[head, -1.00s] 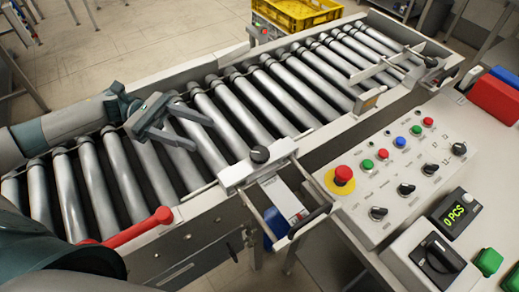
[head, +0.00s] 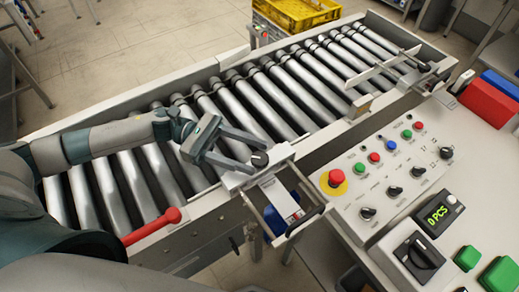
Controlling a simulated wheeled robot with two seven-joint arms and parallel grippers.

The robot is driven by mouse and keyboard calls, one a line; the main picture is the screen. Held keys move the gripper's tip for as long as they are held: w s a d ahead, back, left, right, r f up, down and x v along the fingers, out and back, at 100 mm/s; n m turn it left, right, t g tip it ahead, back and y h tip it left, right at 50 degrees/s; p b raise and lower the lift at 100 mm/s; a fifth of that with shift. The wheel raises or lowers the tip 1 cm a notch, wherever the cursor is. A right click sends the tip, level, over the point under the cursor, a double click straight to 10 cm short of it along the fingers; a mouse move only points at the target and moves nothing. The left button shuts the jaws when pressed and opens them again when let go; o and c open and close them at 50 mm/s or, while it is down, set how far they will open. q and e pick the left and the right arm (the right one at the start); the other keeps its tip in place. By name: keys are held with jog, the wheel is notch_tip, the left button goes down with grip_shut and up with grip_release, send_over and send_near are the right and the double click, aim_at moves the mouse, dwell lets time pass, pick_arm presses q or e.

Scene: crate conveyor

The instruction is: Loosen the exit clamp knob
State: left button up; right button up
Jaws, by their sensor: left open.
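A black round clamp knob (head: 260,159) sits on a light metal bracket (head: 283,152) at the near rail of the roller conveyor, beside a small tray-like frame (head: 264,209). My left gripper (head: 264,157) is open, its two grey fingers pointing right along the rail. Its fingertips are at the knob, one on the far side and one on the near side in the picture. I cannot tell whether they touch it or are level with it. My right gripper is not in view.
The roller conveyor (head: 293,71) is empty. A red lever (head: 150,226) is at its near edge. A control panel (head: 376,206) with buttons, a red emergency stop (head: 336,177) and a display (head: 437,213) reading 0 PCS stands at right. A yellow crate (head: 297,14) is behind.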

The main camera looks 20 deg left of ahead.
aim_at(259, 159)
pick_arm(q)
jog(key=shift+s+d+p, duration=0.1)
jog(key=shift+d+p, duration=0.35)
jog(key=shift+d, duration=1)
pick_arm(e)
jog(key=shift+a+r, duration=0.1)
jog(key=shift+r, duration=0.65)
pick_arm(q)
jog(key=c, duration=1)
jog(key=shift+c, duration=0.2)
